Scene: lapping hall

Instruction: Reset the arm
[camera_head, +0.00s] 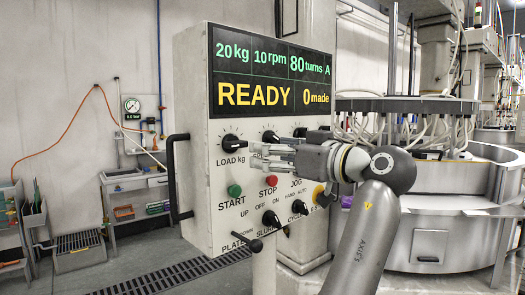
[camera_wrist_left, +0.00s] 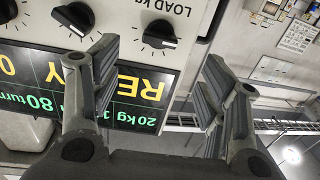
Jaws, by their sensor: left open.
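My left gripper (camera_head: 268,156) is in front of the control panel (camera_head: 192,110) in the head view, its fingers pointing left beside the LOAD kg knob (camera_head: 232,143). In the left wrist view the fingers (camera_wrist_left: 160,88) are spread wide with nothing between them. The LOAD kg knob also shows upside down there (camera_wrist_left: 160,34), beyond the fingers. I see no contact with the knob. My left forearm covers part of the panel's right side. My right gripper is not in view.
The panel's display (camera_head: 270,80) reads READY, 20 kg, 10 rpm, 80 turns A and 0 made. Below are a green START button (camera_head: 234,190), a red STOP button (camera_head: 271,181) and several black knobs. A large round machine (camera_head: 440,215) stands right.

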